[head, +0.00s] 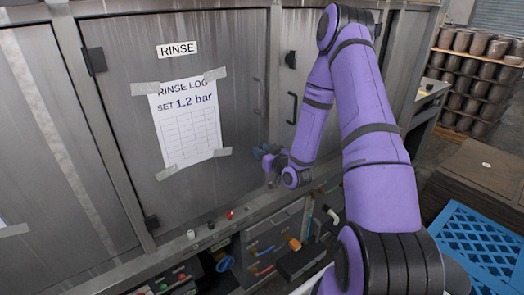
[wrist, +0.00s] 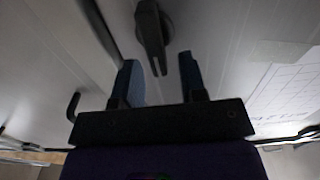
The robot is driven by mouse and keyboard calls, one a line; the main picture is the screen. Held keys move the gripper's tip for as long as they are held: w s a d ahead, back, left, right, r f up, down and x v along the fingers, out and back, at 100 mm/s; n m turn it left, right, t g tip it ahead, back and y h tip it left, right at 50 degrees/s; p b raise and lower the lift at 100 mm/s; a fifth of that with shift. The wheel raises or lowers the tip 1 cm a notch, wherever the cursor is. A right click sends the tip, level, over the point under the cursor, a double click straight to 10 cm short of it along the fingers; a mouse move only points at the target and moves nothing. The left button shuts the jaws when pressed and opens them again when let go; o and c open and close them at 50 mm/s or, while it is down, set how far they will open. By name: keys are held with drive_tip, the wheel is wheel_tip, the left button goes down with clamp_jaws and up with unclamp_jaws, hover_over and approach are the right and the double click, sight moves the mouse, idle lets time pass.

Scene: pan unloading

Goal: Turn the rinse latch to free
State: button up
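The rinse door (head: 130,110) is a grey metal panel with a "RINSE" label (head: 178,49). A dark latch (wrist: 151,28) with a round pivot and a narrow arm shows at the top of the wrist view. Its arm points down the picture towards the gap between my fingers. My gripper (head: 266,153) is close to the right edge of the rinse door. In the wrist view my gripper (wrist: 160,73) has its two fingers apart, with nothing clamped between them. I cannot tell whether the latch tip is between the fingers in depth. In the head view I cannot make out this latch.
A taped rinse log sheet (head: 187,125) is on the door. A black handle (head: 291,107) is on the panel to the right. Hoses and a ledge with small fittings (head: 191,234) lie below. A blue pallet (head: 485,245) and shelves of pots (head: 475,75) stand at right.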

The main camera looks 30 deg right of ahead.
clamp_jaws()
drive_tip(key=shift+d+m, duration=0.1)
drive_tip(key=shift+m, duration=0.2)
drive_tip(key=m, duration=0.2)
drive_tip(key=shift+d+m, duration=0.35)
drive_tip(key=shift+m, duration=0.05)
drive_tip(key=m, duration=0.3)
drive_tip(key=shift+d+f+m, duration=0.25)
drive_tip(key=shift+d+m, duration=0.1)
drive_tip(key=shift+m, duration=0.05)
drive_tip(key=m, duration=0.3)
drive_tip(key=f+m, duration=0.1)
drive_tip(key=m, duration=0.3)
drive_tip(key=d+f+m, duration=0.1)
drive_tip(key=m, duration=0.2)
drive_tip(key=shift+m, duration=0.4)
drive_tip(key=shift+f, duration=0.1)
